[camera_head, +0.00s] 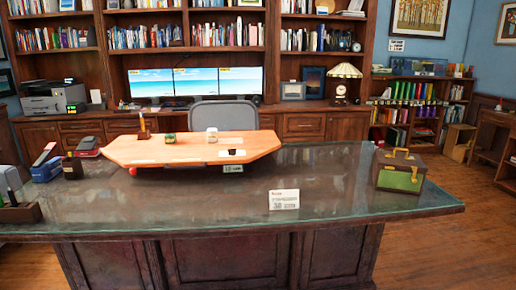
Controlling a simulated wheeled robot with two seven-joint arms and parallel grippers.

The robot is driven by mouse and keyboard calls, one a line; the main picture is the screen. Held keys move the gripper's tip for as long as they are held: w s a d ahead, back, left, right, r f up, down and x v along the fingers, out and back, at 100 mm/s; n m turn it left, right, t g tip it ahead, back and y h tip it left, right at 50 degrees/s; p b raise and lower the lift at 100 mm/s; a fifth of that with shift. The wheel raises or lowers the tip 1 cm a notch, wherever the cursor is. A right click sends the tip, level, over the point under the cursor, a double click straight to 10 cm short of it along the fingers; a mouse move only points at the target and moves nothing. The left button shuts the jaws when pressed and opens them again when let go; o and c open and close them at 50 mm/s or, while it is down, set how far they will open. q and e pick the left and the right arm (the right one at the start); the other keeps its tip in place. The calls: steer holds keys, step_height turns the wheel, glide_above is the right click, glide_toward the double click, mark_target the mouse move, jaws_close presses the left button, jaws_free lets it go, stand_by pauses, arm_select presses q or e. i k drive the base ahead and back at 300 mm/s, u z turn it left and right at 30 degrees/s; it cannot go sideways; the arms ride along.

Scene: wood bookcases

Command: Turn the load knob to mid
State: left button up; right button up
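I cannot make out a load knob for certain. An orange wooden board (160,153) with cut corners sits raised over the far part of the glass-topped desk (200,208). On it stand a small wooden holder (144,134), a green jar (169,138) and a white cup-like item (212,134). A small black piece with a white label (232,153) is near its front right; I cannot tell whether it is a knob. A red round part (132,171) shows under the board's left front edge. Neither of my grippers is in view.
A brown and green box with a handle (400,172) stands at the desk's right end. A white card (284,199) stands near the front. A stapler-like item (45,163), a dark bottle (72,167) and a tray (20,213) are at left.

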mark_target(231, 152)
steer(key=z, duration=1.25)
steer(key=i, duration=1.25)
steer(key=u, duration=2.5)
